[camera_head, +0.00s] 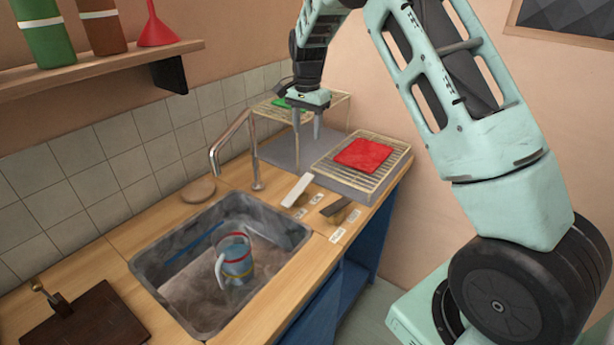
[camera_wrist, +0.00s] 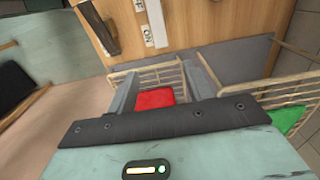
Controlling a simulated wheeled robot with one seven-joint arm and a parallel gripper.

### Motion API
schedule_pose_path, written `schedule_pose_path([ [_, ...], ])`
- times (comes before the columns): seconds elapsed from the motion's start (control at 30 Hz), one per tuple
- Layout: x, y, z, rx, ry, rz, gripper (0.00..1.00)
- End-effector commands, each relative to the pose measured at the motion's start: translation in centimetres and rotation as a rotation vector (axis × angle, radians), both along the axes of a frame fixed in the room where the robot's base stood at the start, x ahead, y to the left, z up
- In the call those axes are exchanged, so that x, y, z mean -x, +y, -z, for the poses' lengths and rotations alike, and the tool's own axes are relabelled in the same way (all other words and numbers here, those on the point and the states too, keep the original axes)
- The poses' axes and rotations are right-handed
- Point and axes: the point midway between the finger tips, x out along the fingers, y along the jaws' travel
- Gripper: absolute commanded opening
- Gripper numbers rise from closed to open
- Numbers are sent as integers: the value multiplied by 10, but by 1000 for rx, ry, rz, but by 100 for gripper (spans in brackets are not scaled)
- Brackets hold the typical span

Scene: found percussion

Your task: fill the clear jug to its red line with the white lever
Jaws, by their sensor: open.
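No stream is visible from the spout. My gripper (camera_head: 307,143) is open and empty, pointing down beyond the white lever, near the drying rack. Its fingers also show in the wrist view (camera_wrist: 165,66).
A dark lever (camera_head: 337,207) sits beside the white one, with small labels near both. A wire rack (camera_head: 400,150) holds a red cloth (camera_head: 364,153). The metal sink (camera_head: 155,266) takes up the counter's middle. A dark board (camera_head: 85,325) lies at front left.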

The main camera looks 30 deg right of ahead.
Motion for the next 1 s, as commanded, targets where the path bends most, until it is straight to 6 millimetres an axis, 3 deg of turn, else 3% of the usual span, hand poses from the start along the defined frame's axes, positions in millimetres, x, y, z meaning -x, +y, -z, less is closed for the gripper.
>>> schedule_pose_path([
  [0.17, -1, -2, 16, 1, 3, 8, 51],
  [0.7, 0, -1, 124, 0, 3, 4, 51],
  [1.0, -1, -1, 165, 0, 1, 4, 51],
])
